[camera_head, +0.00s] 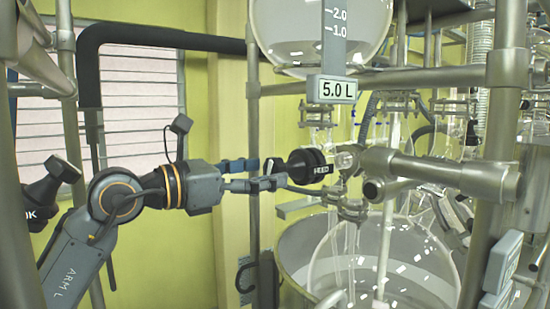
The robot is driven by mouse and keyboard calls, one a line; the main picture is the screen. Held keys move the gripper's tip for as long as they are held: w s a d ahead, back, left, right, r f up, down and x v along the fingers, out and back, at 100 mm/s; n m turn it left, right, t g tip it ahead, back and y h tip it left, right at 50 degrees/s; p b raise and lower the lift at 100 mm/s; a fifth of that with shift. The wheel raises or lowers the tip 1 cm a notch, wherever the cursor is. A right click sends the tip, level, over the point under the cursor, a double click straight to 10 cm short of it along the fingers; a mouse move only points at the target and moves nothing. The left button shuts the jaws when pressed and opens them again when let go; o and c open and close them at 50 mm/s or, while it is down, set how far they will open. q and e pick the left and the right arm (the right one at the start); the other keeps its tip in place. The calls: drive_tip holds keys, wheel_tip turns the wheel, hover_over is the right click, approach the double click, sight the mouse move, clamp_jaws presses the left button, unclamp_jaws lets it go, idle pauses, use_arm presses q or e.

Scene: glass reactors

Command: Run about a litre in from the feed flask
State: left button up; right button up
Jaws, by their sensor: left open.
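The feed flask (285,35) is a large round glass vessel at the top centre, cut off by the frame. A grey-blue scale strip (333,50) marked 2.0 and 1.0 stands in front of it, over a plate (337,90) reading 5.0 L. Below the flask is a black valve knob (308,165) with white lettering that looks like FEED. My left gripper (272,175) comes in from the left, its fingers open and pointing at the knob. Its fingertips are close to the knob's left end; contact is unclear. A glass vessel (350,255) sits lower down. My right gripper is out of view.
Metal frame posts (490,200) and a thick clamp rod (440,170) crowd the right side. A metal bath (300,262) surrounds the lower glass. A black pipe (170,38) runs above my left arm. A tilted grey display (502,262) is at lower right, its reading unclear.

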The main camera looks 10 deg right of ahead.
sight(269, 172)
use_arm(q)
drive_tip(key=p+x, duration=0.1)
drive_tip(key=x, duration=0.2)
drive_tip(key=shift+s+d, duration=0.1)
drive_tip(key=shift+d, duration=0.2)
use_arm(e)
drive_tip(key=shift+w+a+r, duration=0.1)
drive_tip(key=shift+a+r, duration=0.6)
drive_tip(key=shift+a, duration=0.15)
use_arm(q)
drive_tip(key=shift+a, duration=0.15)
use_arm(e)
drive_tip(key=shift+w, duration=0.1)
use_arm(q)
drive_tip(key=c, duration=1.2)
drive_tip(key=shift+o, duration=0.2)
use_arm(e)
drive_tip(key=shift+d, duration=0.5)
use_arm(q)
drive_tip(key=shift+n, duration=0.3)
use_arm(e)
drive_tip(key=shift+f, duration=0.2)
